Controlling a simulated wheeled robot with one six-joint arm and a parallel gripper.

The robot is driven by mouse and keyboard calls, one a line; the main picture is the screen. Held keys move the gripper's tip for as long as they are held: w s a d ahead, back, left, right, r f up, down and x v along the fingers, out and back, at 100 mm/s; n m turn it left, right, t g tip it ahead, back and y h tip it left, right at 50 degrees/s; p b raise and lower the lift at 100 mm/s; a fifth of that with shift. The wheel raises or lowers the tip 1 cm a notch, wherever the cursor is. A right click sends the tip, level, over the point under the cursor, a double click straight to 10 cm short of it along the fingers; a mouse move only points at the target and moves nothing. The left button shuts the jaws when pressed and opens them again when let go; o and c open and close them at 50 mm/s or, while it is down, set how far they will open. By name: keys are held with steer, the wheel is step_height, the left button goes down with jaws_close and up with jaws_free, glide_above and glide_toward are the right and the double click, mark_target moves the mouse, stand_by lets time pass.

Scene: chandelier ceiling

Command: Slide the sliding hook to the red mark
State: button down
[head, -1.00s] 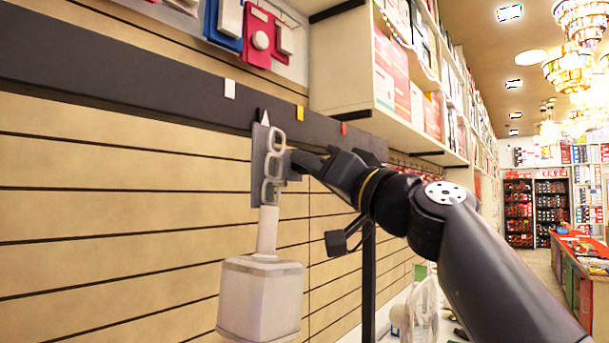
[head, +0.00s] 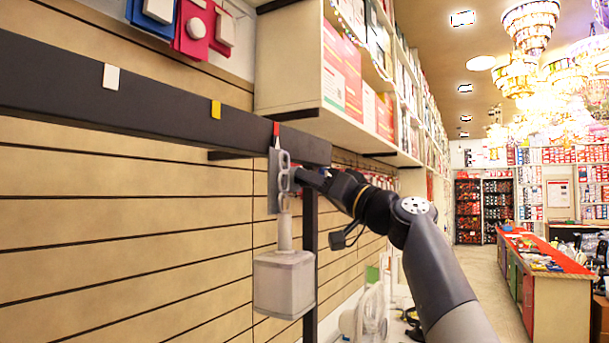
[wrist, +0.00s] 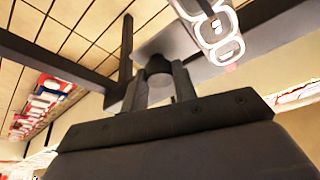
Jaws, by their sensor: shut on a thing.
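The sliding hook (head: 272,182) is a grey plate on the dark rail (head: 60,80), with a small white pointer at its top. The pointer is right under the red mark (head: 276,129), in line with it as far as I can tell. A pale chain hangs from the hook and carries a grey-white block (head: 284,285). My gripper (head: 303,177) is at the hook's right side. In the wrist view my gripper (wrist: 159,82) is shut on the hook's round dark knob (wrist: 158,68), beside the plate (wrist: 165,38) and chain (wrist: 218,38).
A white mark (head: 111,77) and a yellow mark (head: 216,109) are farther left on the rail. A dark post (head: 310,240) stands behind the hook. Stocked shelves (head: 350,80) are above right. The slatted wall (head: 110,220) is bare left of the block.

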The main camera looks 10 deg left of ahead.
steer(key=shift+w, duration=0.1)
steer(key=c, duration=1.1)
jaws_free()
steer(key=shift+b+v, duration=3.1)
steer(key=shift+v, duration=2.35)
